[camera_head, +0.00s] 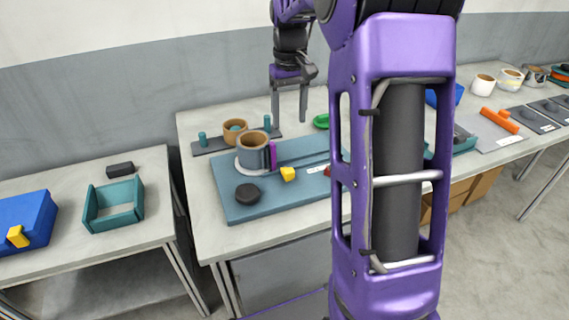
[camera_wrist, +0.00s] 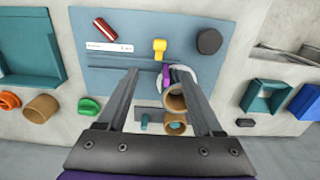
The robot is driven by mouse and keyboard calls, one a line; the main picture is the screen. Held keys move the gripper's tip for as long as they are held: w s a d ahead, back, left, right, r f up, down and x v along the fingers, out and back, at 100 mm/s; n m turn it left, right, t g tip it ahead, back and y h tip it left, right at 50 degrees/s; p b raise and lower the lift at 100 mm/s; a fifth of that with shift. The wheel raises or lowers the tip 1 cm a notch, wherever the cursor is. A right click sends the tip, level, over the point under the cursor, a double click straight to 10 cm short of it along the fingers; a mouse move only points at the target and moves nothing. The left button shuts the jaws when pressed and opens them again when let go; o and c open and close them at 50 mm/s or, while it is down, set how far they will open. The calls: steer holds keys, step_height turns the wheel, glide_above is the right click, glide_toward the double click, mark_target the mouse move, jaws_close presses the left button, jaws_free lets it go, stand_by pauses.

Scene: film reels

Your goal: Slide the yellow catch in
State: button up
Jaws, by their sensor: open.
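The yellow catch (camera_head: 288,174) is a small block on the teal board (camera_head: 235,208), right of the black knob. In the wrist view the catch (camera_wrist: 160,46) lies just beyond the fingertips, near the purple upright piece (camera_wrist: 166,76). My gripper (camera_head: 289,112) is open and empty, above the back of the board. In the wrist view its fingers (camera_wrist: 158,70) are spread and apart from the catch. My arm hides the board's right part in the head view.
A black knob (camera_head: 247,193) sits on the board's front left. Behind the board are a brown cup (camera_head: 236,131), teal pegs (camera_head: 202,138) and a green ring (camera_head: 321,121).

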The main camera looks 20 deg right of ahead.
mark_target(289, 170)
step_height(289, 170, down, 17)
steer(key=shift+r+b, duration=0.1)
steer(key=shift+b, duration=0.45)
jaws_close()
stand_by(1.2)
